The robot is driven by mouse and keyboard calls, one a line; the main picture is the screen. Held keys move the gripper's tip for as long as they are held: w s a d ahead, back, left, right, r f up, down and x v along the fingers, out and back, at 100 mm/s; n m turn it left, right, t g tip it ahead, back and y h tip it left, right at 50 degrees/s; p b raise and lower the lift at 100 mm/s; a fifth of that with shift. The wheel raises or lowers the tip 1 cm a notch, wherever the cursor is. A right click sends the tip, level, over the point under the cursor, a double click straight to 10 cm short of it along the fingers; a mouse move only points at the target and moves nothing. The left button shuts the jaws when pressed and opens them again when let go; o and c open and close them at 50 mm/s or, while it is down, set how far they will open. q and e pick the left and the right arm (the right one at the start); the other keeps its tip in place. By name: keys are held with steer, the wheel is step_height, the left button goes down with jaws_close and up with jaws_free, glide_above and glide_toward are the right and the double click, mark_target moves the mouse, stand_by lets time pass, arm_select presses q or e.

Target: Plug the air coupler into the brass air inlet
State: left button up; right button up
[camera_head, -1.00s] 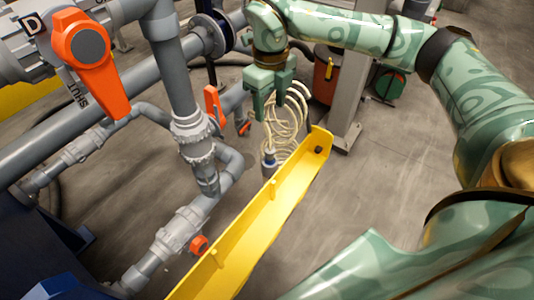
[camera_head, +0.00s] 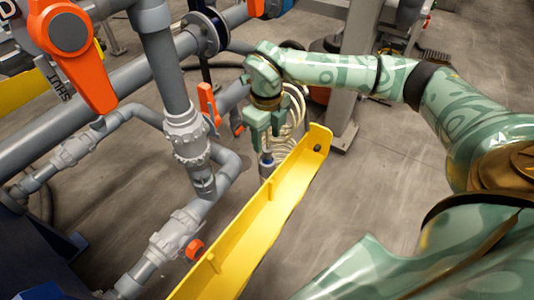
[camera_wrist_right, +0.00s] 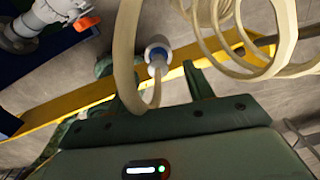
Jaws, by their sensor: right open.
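The air coupler (camera_head: 267,163) is a small blue and grey fitting on the end of a coiled cream hose (camera_head: 293,118). It hangs just behind the yellow channel's far end in the head view. My right gripper (camera_head: 265,138) points down just above the coupler, its two fingers apart. I cannot make out the brass air inlet in either view. My left gripper is not in view.
A yellow channel (camera_head: 240,235) runs diagonally close below the gripper. Grey pipes (camera_head: 168,90) with orange valve handles (camera_head: 208,104) stand to the left. A grey post (camera_head: 365,70) stands behind. Bare concrete floor (camera_head: 360,200) lies to the right of the channel.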

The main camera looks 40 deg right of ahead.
mark_target(268, 148)
steer(key=f, duration=0.1)
steer(key=f+b, duration=0.1)
steer(key=f, duration=0.3)
steer(key=shift+s+a+f+b, duration=0.1)
steer(key=shift+s+f+b, duration=0.05)
steer(key=shift+s+b, duration=0.2)
steer(key=shift+w, duration=0.1)
steer(key=c, duration=1)
